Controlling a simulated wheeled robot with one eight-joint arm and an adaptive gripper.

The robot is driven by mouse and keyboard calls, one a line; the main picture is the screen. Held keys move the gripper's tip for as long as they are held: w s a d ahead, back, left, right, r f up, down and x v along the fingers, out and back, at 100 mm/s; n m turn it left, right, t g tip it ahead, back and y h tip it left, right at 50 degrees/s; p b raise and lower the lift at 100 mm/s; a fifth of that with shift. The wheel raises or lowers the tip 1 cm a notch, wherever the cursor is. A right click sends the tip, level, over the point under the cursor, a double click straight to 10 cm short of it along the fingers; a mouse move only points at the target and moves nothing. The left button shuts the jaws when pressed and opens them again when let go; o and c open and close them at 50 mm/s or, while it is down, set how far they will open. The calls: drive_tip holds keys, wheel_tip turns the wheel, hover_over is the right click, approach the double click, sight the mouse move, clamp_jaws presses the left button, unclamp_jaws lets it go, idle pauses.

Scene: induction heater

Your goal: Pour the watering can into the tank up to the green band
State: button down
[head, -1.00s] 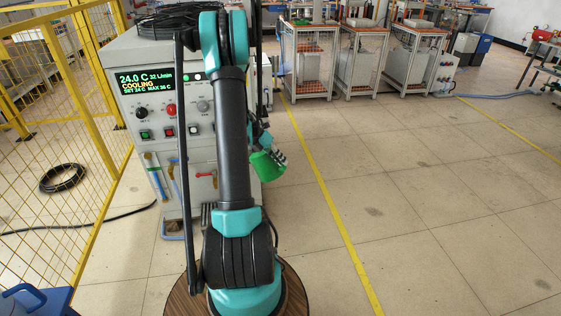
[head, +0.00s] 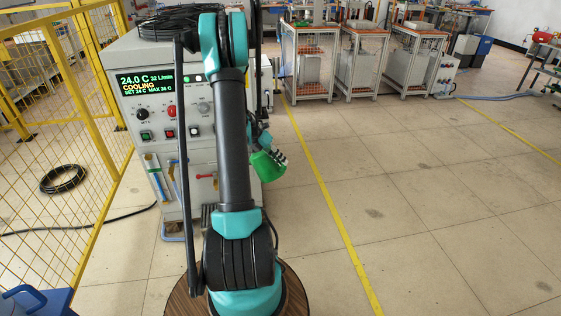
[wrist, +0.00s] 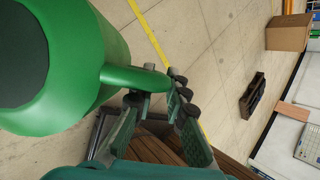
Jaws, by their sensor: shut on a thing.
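The green watering can (head: 267,164) hangs in my gripper (head: 281,157) to the right of the grey heater cabinet (head: 187,82). In the wrist view the can's body (wrist: 107,45) fills the upper left, and its handle lies between the fingers of my gripper (wrist: 160,92), which are shut on it. The can's spout is not clear in either view. The tank is not plainly seen; a sight tube with blue in it (head: 158,178) shows on the cabinet's lower front. My arm covers part of that front, and I cannot make out a green band.
The cabinet display (head: 146,82) reads 24.0 C, 32 L/min, COOLING. A yellow mesh fence (head: 60,120) stands at the left, with a coiled black hose (head: 62,178) on the floor. Open floor (head: 420,200) lies to the right. Several framed carts (head: 362,60) stand behind.

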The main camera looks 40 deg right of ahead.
drive_tip(key=shift+g+h, duration=0.3)
drive_tip(key=shift+g, duration=0.6)
drive_tip(key=shift+w+a+r, duration=0.1)
drive_tip(key=shift+w+r, duration=0.3)
drive_tip(key=shift+r, duration=0.35)
drive_tip(key=shift+w+r, duration=0.4)
drive_tip(key=shift+r, duration=0.3)
drive_tip(key=shift+w+a+r, duration=0.1)
drive_tip(key=shift+w+r, duration=0.3)
drive_tip(key=shift+r, duration=0.35)
idle(3.8)
drive_tip(key=shift+s+f, duration=0.1)
drive_tip(key=shift+f, duration=0.05)
drive_tip(key=shift+s+d+f+t, duration=0.1)
drive_tip(key=shift+s+f+t, duration=0.15)
drive_tip(key=shift+f, duration=0.2)
drive_tip(key=shift+s+d+f+t, duration=0.1)
drive_tip(key=shift+s+f+t, duration=0.15)
drive_tip(key=shift+f, duration=0.2)
